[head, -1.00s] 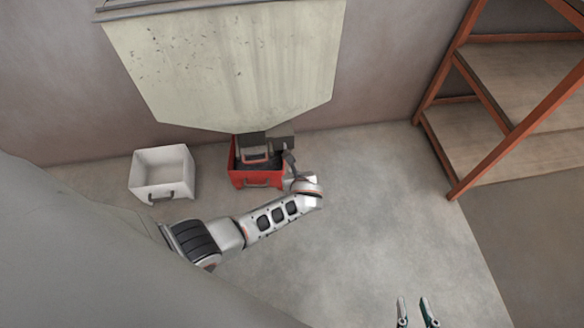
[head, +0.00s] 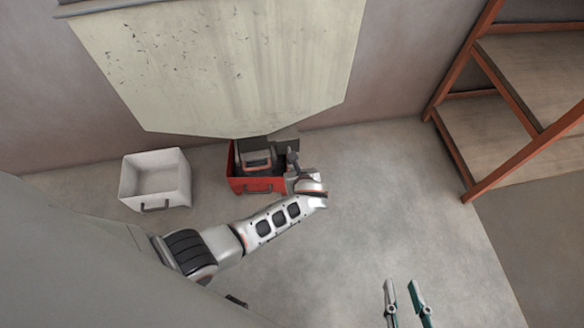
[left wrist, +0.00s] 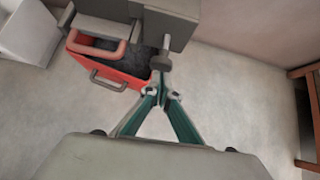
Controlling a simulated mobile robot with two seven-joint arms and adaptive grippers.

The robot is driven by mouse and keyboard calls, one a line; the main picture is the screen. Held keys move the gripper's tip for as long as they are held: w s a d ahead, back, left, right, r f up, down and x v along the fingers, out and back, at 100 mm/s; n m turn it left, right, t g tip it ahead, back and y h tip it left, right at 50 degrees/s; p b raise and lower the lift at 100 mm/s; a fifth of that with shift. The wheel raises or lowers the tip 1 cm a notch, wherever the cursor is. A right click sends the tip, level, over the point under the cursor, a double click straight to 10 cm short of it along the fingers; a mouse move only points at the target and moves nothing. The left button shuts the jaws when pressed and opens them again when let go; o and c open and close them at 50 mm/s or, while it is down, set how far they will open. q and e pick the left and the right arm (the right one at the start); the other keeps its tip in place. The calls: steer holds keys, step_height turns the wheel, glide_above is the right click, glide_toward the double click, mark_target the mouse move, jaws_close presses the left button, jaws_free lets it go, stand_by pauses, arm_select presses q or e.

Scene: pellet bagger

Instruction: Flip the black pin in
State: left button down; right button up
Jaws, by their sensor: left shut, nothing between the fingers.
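My right gripper (head: 403,288) is open and empty over bare floor at the bottom.
A red bin (head: 257,185) with dark contents stands under the outlet, which has a red-orange handle (left wrist: 97,50). A white empty bin (head: 155,195) stands to its left. The pale hopper (head: 225,70) hangs above. An orange-framed shelf (head: 480,160) stands right; floor between is clear.

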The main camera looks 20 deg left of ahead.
arm_select(q)
steer(key=shift+w+a, duration=0.1)
steer(key=shift+w, duration=0.1)
arm_select(e)
steer(key=shift+w+a, duration=0.1)
steer(key=shift+a, duration=0.2)
arm_select(q)
steer(key=shift+w, duration=0.1)
steer(key=shift+w+a, duration=0.95)
steer(key=shift+w, duration=0.3)
steer(key=shift+w+a+r, duration=0.1)
steer(key=shift+w+a, duration=0.05)
arm_select(e)
steer(key=shift+r, duration=0.15)
steer(key=shift+w+r, duration=0.1)
